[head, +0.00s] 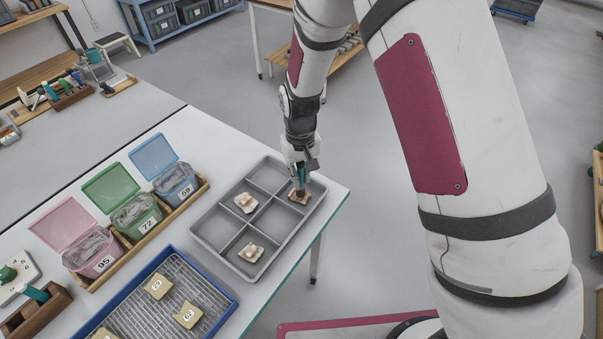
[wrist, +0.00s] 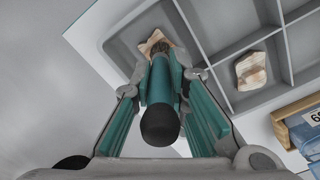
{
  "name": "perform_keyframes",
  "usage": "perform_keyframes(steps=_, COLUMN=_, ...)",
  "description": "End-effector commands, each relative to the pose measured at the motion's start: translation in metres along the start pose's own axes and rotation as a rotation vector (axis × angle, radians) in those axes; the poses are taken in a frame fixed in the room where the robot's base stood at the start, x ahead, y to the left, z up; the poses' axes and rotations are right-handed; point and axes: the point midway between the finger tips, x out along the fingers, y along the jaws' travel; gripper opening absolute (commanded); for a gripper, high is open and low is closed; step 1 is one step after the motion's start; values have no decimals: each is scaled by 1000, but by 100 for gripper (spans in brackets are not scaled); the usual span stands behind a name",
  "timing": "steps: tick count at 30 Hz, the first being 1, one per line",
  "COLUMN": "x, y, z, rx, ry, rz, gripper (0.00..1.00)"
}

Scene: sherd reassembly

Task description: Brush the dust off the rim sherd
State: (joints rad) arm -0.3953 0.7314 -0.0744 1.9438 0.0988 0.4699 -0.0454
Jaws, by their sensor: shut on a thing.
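My gripper (head: 300,178) is shut on a brush with a teal handle and black end (wrist: 160,122), over the far right compartment of the grey divided tray (head: 197,233). The brush points down, and its brown bristles (wrist: 161,47) are at a tan and cream sherd (wrist: 149,45) lying in that compartment. They appear to touch it, and the brush hides part of it. In the head view the sherd (head: 293,198) shows only around the brush tip. Two more pale sherds lie in other compartments, one at the left (head: 246,203) and one at the front (head: 251,252). I cannot tell which is the rim sherd by shape.
Pink (head: 91,257), green (head: 138,218) and blue (head: 176,184) lidded bins stand in a wooden holder left of the tray. A blue-edged rack (head: 226,291) with numbered tan pieces is in front. The table's right edge is close to the tray.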

Motion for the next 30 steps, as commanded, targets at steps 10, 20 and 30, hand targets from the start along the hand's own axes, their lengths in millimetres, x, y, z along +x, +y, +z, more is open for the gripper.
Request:
perform_keyframes(steps=10, x=1, y=11, z=-8, rx=1, ry=-1, rz=0, gripper=0)
perform_keyframes(steps=20, x=-1, y=-2, z=2, rx=0, ry=-1, rz=0, gripper=0)
perform_keyframes(steps=30, x=1, y=12, z=-10, rx=2, ry=0, rz=0, gripper=0)
